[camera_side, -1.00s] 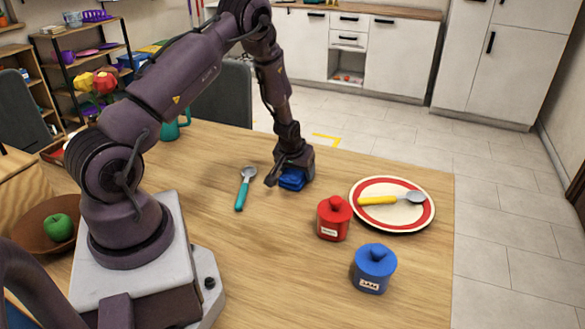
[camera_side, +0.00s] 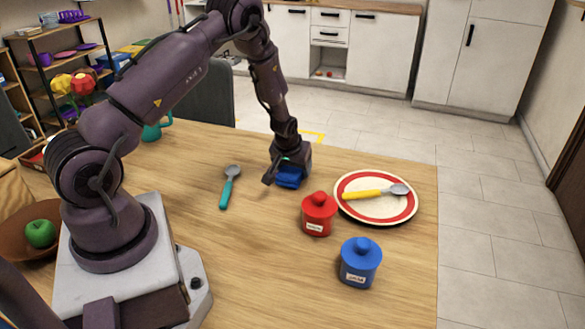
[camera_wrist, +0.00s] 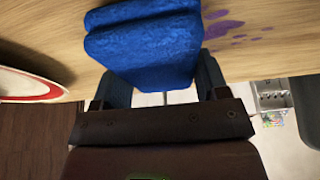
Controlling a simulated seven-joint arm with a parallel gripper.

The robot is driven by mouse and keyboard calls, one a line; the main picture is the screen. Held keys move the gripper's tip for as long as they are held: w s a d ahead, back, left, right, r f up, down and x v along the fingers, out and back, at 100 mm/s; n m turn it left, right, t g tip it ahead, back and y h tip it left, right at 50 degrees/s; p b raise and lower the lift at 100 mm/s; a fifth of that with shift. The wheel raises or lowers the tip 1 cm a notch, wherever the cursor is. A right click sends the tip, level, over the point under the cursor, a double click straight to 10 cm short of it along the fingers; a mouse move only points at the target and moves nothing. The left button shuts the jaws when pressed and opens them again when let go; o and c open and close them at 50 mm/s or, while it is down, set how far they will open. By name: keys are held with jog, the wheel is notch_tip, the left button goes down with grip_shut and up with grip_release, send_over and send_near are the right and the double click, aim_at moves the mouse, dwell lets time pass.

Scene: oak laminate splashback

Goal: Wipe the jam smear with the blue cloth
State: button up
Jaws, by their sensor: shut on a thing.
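My gripper (camera_side: 287,168) is shut on the folded blue cloth (camera_side: 289,179), low over the wooden table or on it; I cannot tell if the cloth touches. In the wrist view the blue cloth (camera_wrist: 145,50) sits between the fingers of my gripper (camera_wrist: 155,92). The jam smear (camera_wrist: 225,27) shows there as purple blotches on the wood, just right of the cloth and partly beside its edge. Any part under the cloth is hidden. The smear cannot be made out in the side view.
A teal-handled spoon (camera_side: 229,187) lies left of the cloth. A red jar (camera_side: 319,215) and a blue jar (camera_side: 360,263) stand in front of it. A bowl (camera_side: 20,232) holds a green apple (camera_side: 41,234).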

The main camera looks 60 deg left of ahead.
jog(key=shift+a+r, duration=0.1)
jog(key=shift+r, duration=2.45)
jog(key=shift+r, duration=0.1)
jog(key=shift+r, duration=1.4)
